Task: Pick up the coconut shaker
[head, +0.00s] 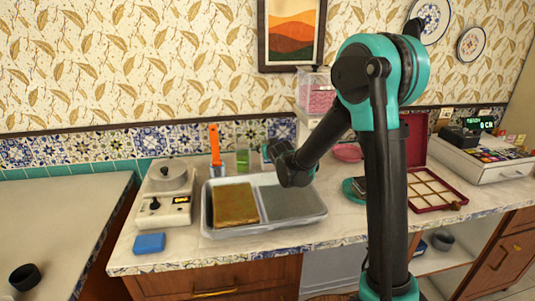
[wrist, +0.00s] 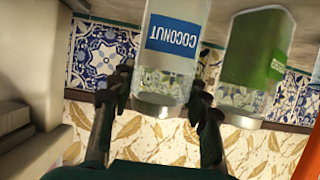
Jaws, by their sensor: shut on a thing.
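The coconut shaker (wrist: 168,70) is a clear jar with a blue label reading COCONUT, upside down in the wrist view. My gripper (wrist: 162,92) is shut on it, with one dark finger on each side of the jar. In the head view my arm and wrist hide the shaker and the fingers. A similar shaker with a green label (wrist: 256,62) stands close beside it; in the head view this green shaker (head: 242,160) stands at the back of the counter.
An orange-handled utensil (head: 214,145) stands left of the green shaker. A scale-like appliance (head: 165,205) and a blue block (head: 149,243) are at left. A red compartment box (head: 432,195) lies at right. The tiled wall is close behind.

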